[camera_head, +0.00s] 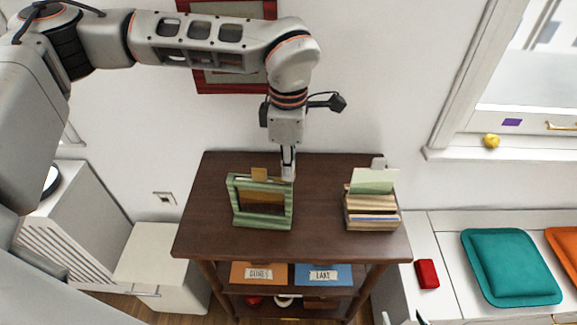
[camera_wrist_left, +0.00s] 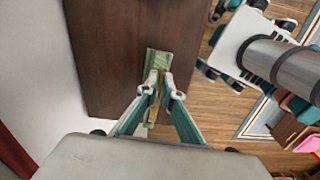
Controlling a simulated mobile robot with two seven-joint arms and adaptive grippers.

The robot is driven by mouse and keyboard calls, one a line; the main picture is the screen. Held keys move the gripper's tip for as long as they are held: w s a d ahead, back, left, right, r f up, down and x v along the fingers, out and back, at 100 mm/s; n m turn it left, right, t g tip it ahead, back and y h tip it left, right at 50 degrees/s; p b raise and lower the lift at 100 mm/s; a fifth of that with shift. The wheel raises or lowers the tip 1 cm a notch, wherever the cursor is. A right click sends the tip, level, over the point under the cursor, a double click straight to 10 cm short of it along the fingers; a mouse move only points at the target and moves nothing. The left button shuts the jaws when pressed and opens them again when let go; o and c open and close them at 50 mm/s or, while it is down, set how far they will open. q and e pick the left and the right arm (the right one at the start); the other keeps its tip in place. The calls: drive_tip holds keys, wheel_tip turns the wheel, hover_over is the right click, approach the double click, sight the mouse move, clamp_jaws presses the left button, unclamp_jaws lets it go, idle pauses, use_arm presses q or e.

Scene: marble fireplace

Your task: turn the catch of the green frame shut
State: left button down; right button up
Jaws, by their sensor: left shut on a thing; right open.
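The green frame (camera_head: 237,214) stands upright on the dark wooden cabinet top, with a brown panel showing in its opening. A small tan piece (camera_head: 259,174) sticks up above its top edge. My left gripper (camera_head: 288,174) reaches down from above and is shut on the frame at its top right corner. In the left wrist view the frame (camera_wrist_left: 158,60) shows from above, between the fingers (camera_wrist_left: 160,88). I cannot make out the catch clearly.
A wooden holder (camera_head: 370,219) with cards stands to the right on the cabinet top (camera_head: 318,215). Bare top lies between it and the frame. Labelled orange (camera_head: 247,280) and blue (camera_head: 338,283) boxes sit on the shelf below. A red box (camera_head: 427,273) and teal cushion (camera_head: 510,266) lie on the bench.

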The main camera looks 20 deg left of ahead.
use_arm(q)
drive_tip(key=c, duration=2.2)
unclamp_jaws()
drive_tip(key=shift+r, duration=0.1)
wheel_tip(320, 180, up, 12)
drive_tip(key=shift+f, duration=0.1)
